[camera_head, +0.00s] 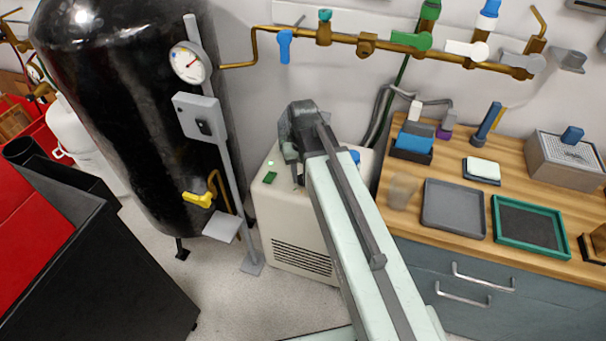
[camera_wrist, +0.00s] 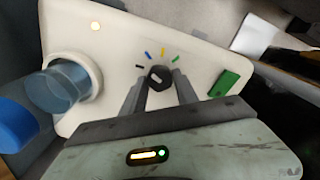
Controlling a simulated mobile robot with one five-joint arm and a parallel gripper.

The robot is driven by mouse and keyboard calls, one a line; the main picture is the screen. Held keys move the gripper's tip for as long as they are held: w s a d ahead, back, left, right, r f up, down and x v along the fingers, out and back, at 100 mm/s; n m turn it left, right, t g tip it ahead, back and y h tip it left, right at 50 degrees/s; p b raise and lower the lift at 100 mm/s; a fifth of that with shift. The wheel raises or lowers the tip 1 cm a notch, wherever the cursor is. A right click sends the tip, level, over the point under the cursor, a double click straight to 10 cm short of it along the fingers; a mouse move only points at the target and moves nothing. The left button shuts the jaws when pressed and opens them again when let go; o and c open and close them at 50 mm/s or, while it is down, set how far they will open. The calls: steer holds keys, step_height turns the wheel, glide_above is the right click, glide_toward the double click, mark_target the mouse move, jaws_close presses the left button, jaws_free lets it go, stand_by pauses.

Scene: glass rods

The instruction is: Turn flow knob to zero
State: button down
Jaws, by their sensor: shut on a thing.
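The flow knob (camera_wrist: 158,77) is a small dark round knob with a pale pointer mark on the cream machine's panel, in the wrist view. Coloured tick marks in black, blue, yellow and green fan out above it. My gripper (camera_wrist: 159,82) is shut on the knob, one finger on each side. In the head view my gripper (camera_head: 297,178) reaches down onto the top of the cream machine (camera_head: 300,240), and my arm hides the knob there. The exact tick that the pointer faces is hard to tell.
A green rocker (camera_wrist: 224,83) lies right of the knob, and a clear blue-tinted cylinder (camera_wrist: 68,86) stands left. A black tank (camera_head: 130,110) with a gauge post is left of the machine. A wooden bench with trays (camera_head: 455,208) is right.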

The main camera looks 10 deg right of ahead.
mark_target(302, 177)
steer(key=n, duration=0.4)
steer(key=shift+n, duration=0.4)
stand_by(0.4)
steer(key=c, duration=0.9)
jaws_free()
steer(key=shift+c, duration=0.2)
step_height(302, 177, up, 8)
steer(key=p, duration=0.8)
steer(key=shift+f, duration=0.1)
